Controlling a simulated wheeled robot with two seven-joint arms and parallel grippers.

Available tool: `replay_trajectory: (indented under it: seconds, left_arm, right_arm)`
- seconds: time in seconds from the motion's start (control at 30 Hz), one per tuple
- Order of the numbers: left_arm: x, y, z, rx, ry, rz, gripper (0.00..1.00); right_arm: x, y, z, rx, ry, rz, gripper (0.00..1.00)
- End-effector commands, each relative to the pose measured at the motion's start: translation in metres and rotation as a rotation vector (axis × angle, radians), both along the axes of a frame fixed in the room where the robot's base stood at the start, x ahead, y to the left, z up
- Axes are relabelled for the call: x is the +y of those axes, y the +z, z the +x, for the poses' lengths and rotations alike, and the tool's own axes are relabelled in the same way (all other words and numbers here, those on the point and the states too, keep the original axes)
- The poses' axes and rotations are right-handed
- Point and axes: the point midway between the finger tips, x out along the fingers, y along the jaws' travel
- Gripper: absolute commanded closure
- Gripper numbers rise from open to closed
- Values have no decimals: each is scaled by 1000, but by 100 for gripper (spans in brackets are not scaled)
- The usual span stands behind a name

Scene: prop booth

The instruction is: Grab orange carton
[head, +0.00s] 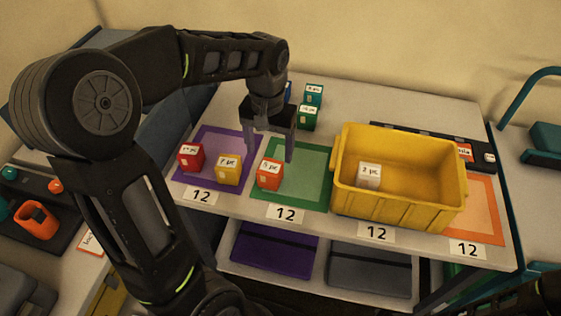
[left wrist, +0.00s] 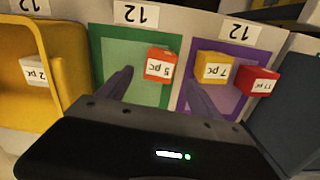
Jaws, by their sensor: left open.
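The orange carton (head: 269,175), a small box with a white label reading "5 pc", stands on the front left part of the green mat (head: 313,187). It also shows in the left wrist view (left wrist: 159,63), between and just beyond the fingers. My left gripper (head: 269,153) points down above and slightly behind the carton, its fingers spread and empty. In the left wrist view the gripper (left wrist: 160,84) has one finger on each side of the carton's line. I see no contact with the carton. My right gripper is out of view.
A yellow carton (head: 228,169) and a red carton (head: 191,157) stand on the purple mat (head: 244,144). Green cartons (head: 307,117) stand behind. A yellow crate (head: 385,209) holding a white carton (head: 369,175) stands right of the green mat.

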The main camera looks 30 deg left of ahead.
Motion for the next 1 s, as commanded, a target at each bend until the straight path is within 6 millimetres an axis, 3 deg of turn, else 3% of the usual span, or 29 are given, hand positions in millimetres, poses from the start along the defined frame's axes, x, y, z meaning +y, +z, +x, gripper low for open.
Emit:
replay_trajectory:
  seconds: [0.3, 0.57, 1.0]
  left_arm:
    - [0, -1, 0, 1, 1, 0, 25]
    - [0, -24, 0, 2, 1, 0, 25]
    - [0, -34, 0, 2, 1, 0, 25]
  right_arm:
    - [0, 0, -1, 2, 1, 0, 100]
    - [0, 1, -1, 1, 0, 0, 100]
    - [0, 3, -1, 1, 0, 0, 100]
